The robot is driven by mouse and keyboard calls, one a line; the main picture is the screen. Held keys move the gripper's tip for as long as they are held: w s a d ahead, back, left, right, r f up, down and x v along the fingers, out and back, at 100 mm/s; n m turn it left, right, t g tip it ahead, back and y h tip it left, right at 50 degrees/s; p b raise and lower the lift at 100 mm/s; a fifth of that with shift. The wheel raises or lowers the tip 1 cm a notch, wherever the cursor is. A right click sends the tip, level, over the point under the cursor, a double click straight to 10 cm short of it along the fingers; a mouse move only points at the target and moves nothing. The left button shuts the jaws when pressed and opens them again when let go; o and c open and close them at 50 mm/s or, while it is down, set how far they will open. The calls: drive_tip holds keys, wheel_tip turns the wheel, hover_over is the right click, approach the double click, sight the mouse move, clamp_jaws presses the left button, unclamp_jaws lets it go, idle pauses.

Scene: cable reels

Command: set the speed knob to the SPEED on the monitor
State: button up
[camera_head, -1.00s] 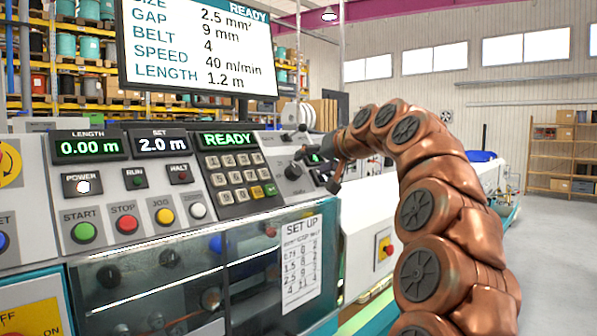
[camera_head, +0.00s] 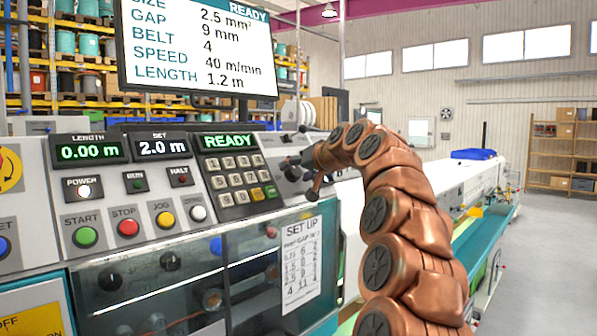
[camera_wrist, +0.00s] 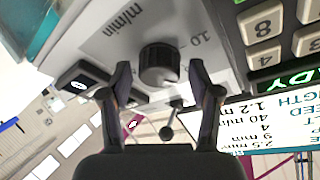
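The speed knob (camera_wrist: 160,65) is a dark, ribbed round knob on a light plate with a printed scale marked "m/min" and a "10", seen upside down in the wrist view. My gripper (camera_wrist: 159,68) is open, with one finger on each side of the knob and a visible gap at both sides. I cannot tell how far the fingertips are from the panel, and the knob's pointer is not clear. In the head view my gripper (camera_head: 292,163) is at the panel right of the keypad and largely hides the knob area. The monitor (camera_head: 200,45) reads SPEED 40 m/min.
The keypad (camera_head: 240,180) is close left of my gripper, under a READY display (camera_head: 227,141). START, STOP and JOG buttons (camera_head: 165,217) sit further left. A clear cover (camera_head: 180,275) with a set-up sheet (camera_head: 301,265) is below. A lever with a dark ball (camera_wrist: 166,132) shows beyond the knob.

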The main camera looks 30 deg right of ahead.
drive_tip(key=c, duration=0.8)
drive_tip(key=shift+d, duration=0.15)
drive_tip(key=shift+c, duration=0.8)
